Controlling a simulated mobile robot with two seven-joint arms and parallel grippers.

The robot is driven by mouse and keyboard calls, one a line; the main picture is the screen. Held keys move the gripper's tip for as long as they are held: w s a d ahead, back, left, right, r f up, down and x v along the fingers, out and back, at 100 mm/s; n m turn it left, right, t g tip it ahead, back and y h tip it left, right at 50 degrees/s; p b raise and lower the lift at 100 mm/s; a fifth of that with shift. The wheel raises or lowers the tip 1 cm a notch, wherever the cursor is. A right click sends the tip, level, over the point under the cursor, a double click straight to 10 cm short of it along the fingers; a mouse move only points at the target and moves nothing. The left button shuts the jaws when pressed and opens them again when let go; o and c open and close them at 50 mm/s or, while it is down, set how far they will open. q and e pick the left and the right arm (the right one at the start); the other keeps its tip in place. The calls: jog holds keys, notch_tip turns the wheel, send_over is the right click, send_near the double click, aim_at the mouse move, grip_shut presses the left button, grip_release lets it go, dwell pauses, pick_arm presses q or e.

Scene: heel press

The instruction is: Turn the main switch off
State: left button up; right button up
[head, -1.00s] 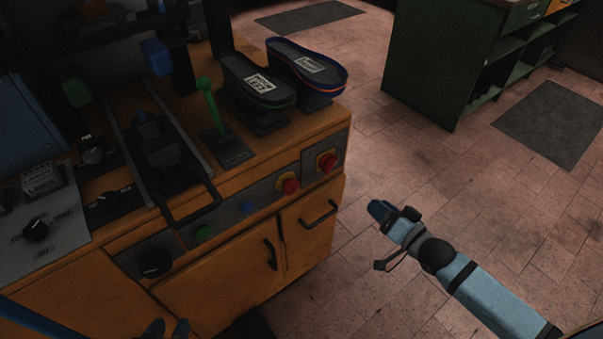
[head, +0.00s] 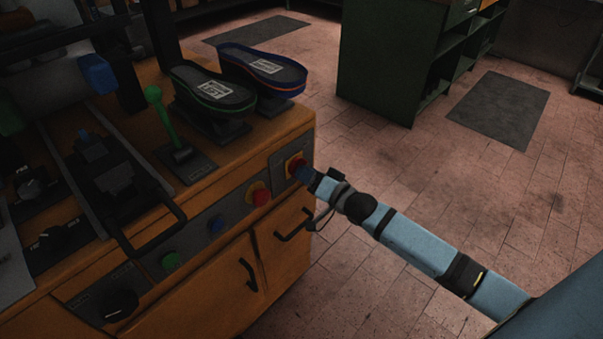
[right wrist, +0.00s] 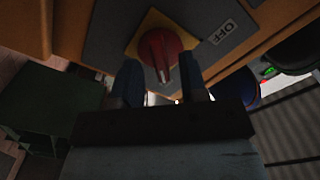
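The main switch is a red rotary knob on a yellow plate (head: 292,163), at the right end of the machine's front panel. My right gripper (head: 306,174) is right at the switch and partly hides it in the head view. In the right wrist view the red knob (right wrist: 160,48) lies just ahead of the fingers. Its white mark is at the lower end. A white OFF label (right wrist: 223,32) is to its upper right. My right gripper (right wrist: 162,82) is open, with a gap between its two blue fingers. I cannot tell whether they touch the knob. My left gripper is out of view.
A red push button (head: 258,194), a blue button (head: 217,225) and a green button (head: 171,261) share the panel. A green lever (head: 163,119) and two shoe soles (head: 213,92) are on top. Door handles (head: 294,225) stick out below.

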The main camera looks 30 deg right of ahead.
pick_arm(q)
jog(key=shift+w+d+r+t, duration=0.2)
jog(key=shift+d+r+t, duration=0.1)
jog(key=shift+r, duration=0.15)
pick_arm(e)
jog(key=shift+x, duration=1.15)
grip_shut()
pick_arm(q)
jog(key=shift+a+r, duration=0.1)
